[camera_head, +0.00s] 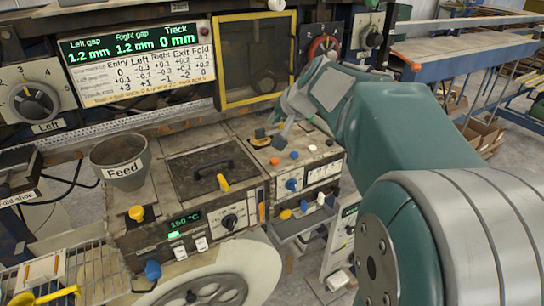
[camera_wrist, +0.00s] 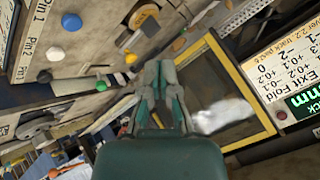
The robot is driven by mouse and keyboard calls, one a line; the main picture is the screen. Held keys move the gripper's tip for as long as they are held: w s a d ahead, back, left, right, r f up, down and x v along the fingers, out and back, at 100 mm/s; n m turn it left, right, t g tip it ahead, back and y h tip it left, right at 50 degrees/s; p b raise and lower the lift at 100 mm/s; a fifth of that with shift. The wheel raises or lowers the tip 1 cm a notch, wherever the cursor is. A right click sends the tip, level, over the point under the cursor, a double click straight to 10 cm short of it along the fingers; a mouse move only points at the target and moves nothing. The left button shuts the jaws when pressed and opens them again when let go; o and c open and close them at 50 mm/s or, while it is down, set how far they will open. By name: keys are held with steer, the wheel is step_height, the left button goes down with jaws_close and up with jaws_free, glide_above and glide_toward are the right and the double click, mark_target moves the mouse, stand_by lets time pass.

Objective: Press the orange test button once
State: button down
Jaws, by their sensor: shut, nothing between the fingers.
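No readable label shows which is the test button. My gripper (camera_head: 276,134) hangs over the back of this block, behind the orange controls in the head view. In the wrist view its fingers (camera_wrist: 160,64) are together and empty. I cannot tell its exact height.
A blue knob (camera_head: 291,184) sits on the block's front face. A yellow-framed window (camera_head: 252,60) stands behind my gripper. My arm covers much of the right side.

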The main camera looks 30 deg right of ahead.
mark_target(275, 161)
step_height(275, 161, down, 7)
steer(key=shift+a+f, duration=0.15)
steer(key=shift+f, duration=0.05)
steer(key=shift+a+f, duration=0.1)
steer(key=shift+f, duration=0.65)
steer(key=shift+d, duration=0.2)
stand_by(1.0)
steer(key=shift+s+f, duration=0.1)
steer(key=shift+f, duration=0.25)
